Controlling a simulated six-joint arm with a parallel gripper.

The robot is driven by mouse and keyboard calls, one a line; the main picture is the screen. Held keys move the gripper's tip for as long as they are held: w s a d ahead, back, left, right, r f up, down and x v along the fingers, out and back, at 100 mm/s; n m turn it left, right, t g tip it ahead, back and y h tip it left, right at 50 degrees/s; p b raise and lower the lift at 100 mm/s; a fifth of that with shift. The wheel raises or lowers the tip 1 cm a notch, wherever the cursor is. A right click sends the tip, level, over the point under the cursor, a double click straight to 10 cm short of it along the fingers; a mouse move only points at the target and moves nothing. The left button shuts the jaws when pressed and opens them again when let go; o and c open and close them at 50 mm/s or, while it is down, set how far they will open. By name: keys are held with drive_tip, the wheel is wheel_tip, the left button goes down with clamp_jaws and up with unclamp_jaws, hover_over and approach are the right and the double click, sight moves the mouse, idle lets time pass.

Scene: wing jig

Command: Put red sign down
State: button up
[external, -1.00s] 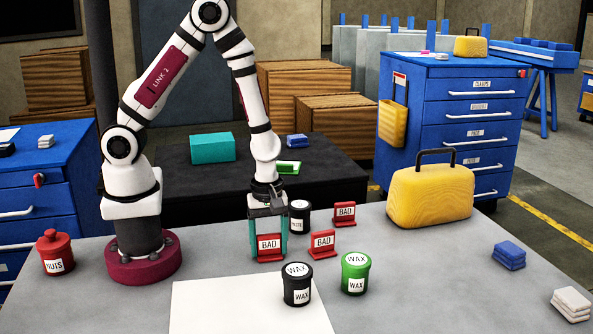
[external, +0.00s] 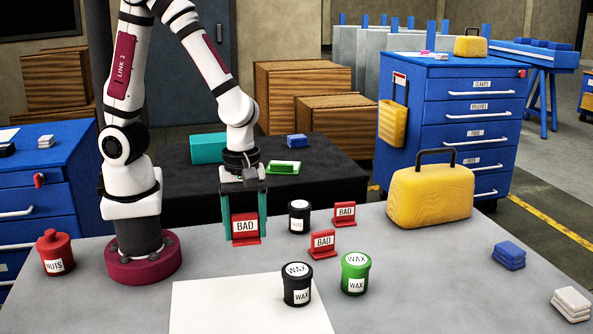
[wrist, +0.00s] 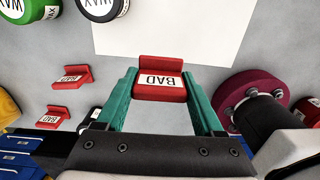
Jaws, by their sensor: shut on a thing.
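My gripper (external: 246,214) is shut on a red sign (external: 245,238) with a white label reading BAD. In the external view the sign is upright and looks held above the grey table, beyond the white sheet. In the wrist view the sign (wrist: 160,92) sits between the green fingers. Two more red BAD signs stand on the table to the right, a nearer one (external: 322,252) and a farther one (external: 345,222). They also show at left in the wrist view, one above (wrist: 72,77) and one below (wrist: 71,112).
A white sheet (external: 230,310) lies in front. A black WAX jar (external: 297,296) stands on its right part, with a green WAX jar (external: 355,284) beside it. A red NUTS jar (external: 55,265) and yellow toolbox (external: 430,200) stand farther out.

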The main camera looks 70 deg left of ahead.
drive_tip(key=shift+s+d+r, duration=0.6)
drive_tip(key=shift+d+r, duration=0.05)
drive_tip(key=shift+d, duration=0.15)
drive_tip(key=w+a+r+n, duration=0.1)
drive_tip(key=w+a+n, duration=0.35)
drive_tip(key=a, duration=0.35)
drive_tip(key=w+a+r+n, duration=0.2)
drive_tip(key=w+a+n, duration=0.25)
drive_tip(key=a, duration=0.25)
drive_tip(key=a+r+n, duration=0.2)
drive_tip(key=a+n, duration=0.4)
drive_tip(key=a, duration=0.9)
drive_tip(key=n, duration=0.4)
hover_over(217, 171)
drive_tip(key=f, duration=0.5)
drive_tip(key=shift+d+f, duration=0.25)
drive_tip(key=shift+d, duration=0.1)
drive_tip(key=shift+s+a+f, duration=0.1)
drive_tip(key=shift+a+f, duration=0.05)
drive_tip(key=shift+f, duration=0.95)
drive_tip(key=shift+a+f, duration=0.1)
drive_tip(key=shift+f, duration=0.95)
drive_tip(key=shift+f, duration=0.1)
